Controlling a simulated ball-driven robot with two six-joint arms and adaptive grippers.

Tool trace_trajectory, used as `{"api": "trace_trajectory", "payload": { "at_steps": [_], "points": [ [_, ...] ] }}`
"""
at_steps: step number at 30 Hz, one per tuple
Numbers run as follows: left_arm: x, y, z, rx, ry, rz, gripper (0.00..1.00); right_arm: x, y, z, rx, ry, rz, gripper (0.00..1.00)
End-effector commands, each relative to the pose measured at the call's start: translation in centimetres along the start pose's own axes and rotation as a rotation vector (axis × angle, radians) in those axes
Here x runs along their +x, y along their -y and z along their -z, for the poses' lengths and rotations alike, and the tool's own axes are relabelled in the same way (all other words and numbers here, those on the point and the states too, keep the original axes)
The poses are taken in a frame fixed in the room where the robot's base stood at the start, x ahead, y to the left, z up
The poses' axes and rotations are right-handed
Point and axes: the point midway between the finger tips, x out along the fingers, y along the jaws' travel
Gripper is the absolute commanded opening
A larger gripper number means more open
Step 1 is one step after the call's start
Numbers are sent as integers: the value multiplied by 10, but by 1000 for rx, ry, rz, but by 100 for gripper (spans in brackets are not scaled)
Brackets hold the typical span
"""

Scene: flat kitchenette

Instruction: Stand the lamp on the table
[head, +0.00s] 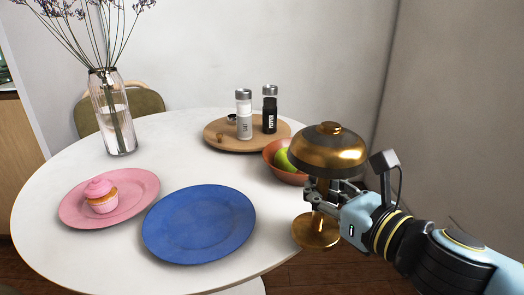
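The lamp (332,150) is brass with a domed shade, a slim stem and a round base (317,231). It is upright at the right edge of the white round table (120,240). My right gripper (318,192) is at the lamp's stem, below the shade, with its fingers around the stem and apparently shut on it. The lamp's base overlaps the table's edge in the picture, and I cannot tell whether it touches the tabletop. My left gripper is not in view.
A blue plate (200,224), a pink plate (135,205) with a cupcake (100,196), and a glass vase (113,115) stand on the table. A wooden board (215,135) holds two shakers. A bowl (283,172) with green fruit is close behind the lamp.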

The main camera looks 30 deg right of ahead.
Motion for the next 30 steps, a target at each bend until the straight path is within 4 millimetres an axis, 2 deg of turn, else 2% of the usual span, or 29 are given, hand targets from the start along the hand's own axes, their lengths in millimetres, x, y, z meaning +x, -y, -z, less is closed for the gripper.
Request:
{"api": "trace_trajectory", "payload": {
  "at_steps": [1, 6, 9, 17, 23, 26, 30],
  "points": [
    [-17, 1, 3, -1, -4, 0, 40, 15, 0, -15, 7, 11, 2, 0],
    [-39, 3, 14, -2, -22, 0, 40, 60, 0, -19, 5, 9, 0, 0],
    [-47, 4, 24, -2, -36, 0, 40, 79, -1, -20, 4, 9, -1, 0],
    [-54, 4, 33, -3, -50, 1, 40, 102, 0, -18, 1, 6, -2, 0],
    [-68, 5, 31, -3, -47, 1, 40, 135, -1, -25, 3, 8, -1, 0],
    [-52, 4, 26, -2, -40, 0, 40, 137, -1, -7, 0, 4, -2, 0],
    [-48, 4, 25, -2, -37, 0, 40, 137, -1, -3, 0, 4, -2, 0]
  ]
}}
